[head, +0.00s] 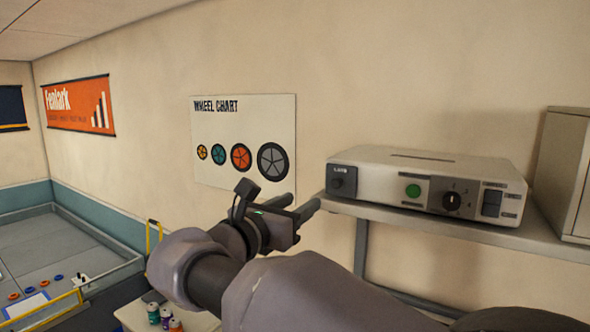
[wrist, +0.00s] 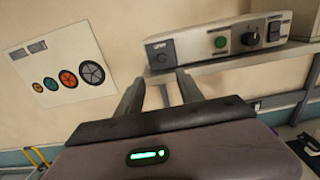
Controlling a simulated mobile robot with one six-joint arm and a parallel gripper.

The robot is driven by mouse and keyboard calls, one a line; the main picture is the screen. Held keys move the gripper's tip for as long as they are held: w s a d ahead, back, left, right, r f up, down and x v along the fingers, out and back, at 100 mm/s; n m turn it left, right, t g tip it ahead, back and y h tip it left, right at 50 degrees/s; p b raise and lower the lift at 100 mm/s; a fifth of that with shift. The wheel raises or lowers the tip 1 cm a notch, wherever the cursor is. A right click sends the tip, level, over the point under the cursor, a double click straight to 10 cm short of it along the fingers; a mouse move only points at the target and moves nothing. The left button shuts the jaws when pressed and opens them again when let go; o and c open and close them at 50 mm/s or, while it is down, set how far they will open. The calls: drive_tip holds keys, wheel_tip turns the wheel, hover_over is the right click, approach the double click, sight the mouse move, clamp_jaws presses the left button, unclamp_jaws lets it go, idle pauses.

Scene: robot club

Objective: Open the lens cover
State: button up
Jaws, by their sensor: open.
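A pale box-shaped device (head: 430,180) sits on a wall shelf at the right in the head view; it also shows at the top of the wrist view (wrist: 218,40). On the left of its front is a dark square panel (head: 343,182) with a small label and a round mark, seemingly the lens cover and apparently closed. The panel also shows in the wrist view (wrist: 160,50), just beyond my fingertips. My gripper (head: 303,204) is open and empty, in front of and to the left of the device, apart from it. Its two fingers (wrist: 160,84) point toward the wall below the panel.
The device front also has a green button (head: 413,190), a black dial (head: 452,201) and a dark switch (head: 491,203). The shelf (head: 400,216) edge runs under it. A beige cabinet (head: 565,175) stands at the right. A wheel chart (head: 243,145) hangs on the wall at the left.

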sight(335, 183)
drive_tip(key=p+x, duration=0.4)
drive_tip(key=x, duration=1.1)
drive_tip(key=shift+d, duration=0.4)
drive_tip(key=shift+w+f, duration=0.15)
drive_tip(key=shift+w, duration=0.2)
drive_tip(key=shift+s, duration=0.15)
clamp_jaws()
